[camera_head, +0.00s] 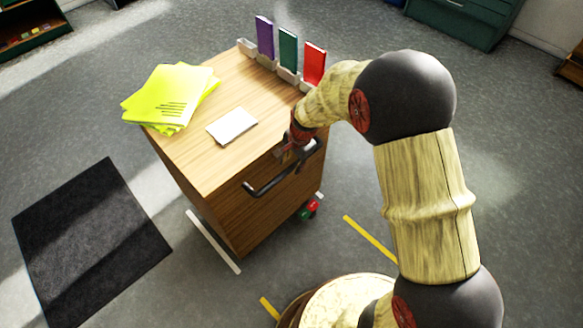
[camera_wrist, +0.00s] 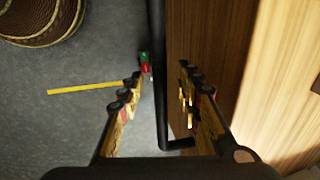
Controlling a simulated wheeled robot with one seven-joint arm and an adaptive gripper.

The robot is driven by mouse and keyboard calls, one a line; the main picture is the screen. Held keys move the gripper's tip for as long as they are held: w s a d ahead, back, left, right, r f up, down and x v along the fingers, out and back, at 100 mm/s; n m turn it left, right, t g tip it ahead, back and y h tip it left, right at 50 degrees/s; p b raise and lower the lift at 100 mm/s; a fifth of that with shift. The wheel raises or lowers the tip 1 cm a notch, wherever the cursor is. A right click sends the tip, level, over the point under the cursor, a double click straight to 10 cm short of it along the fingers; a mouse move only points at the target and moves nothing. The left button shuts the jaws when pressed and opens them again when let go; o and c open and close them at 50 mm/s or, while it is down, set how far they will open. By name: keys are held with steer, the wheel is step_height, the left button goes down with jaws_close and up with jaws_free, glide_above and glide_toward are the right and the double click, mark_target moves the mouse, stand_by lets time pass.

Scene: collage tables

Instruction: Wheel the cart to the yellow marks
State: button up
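The cart (camera_head: 205,175) is a wooden box with a black bar handle (camera_head: 262,187) on its near side. In the wrist view the handle (camera_wrist: 158,100) runs between the fingers of my gripper (camera_wrist: 160,80), with gaps visible on both sides. My gripper (camera_head: 299,143) is open around the handle, at its right part in the head view; the fingertips are partly hidden there. Yellow marks lie on the floor: one strip (camera_head: 370,238) right of the cart and another (camera_head: 270,308) near my base. One yellow strip (camera_wrist: 85,87) shows in the wrist view.
Neon-yellow sheets (camera_head: 170,97), a white pad (camera_head: 232,126) and purple, green and red upright items (camera_head: 288,50) are on the cart top. A red-and-green caster (camera_head: 308,210) shows below. White floor strips (camera_head: 213,242) lie beside the cart. A dark mat (camera_head: 90,240) is left.

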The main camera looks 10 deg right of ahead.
steer(key=shift+w+a+f, duration=0.15)
steer(key=shift+f, duration=0.8)
jaws_close()
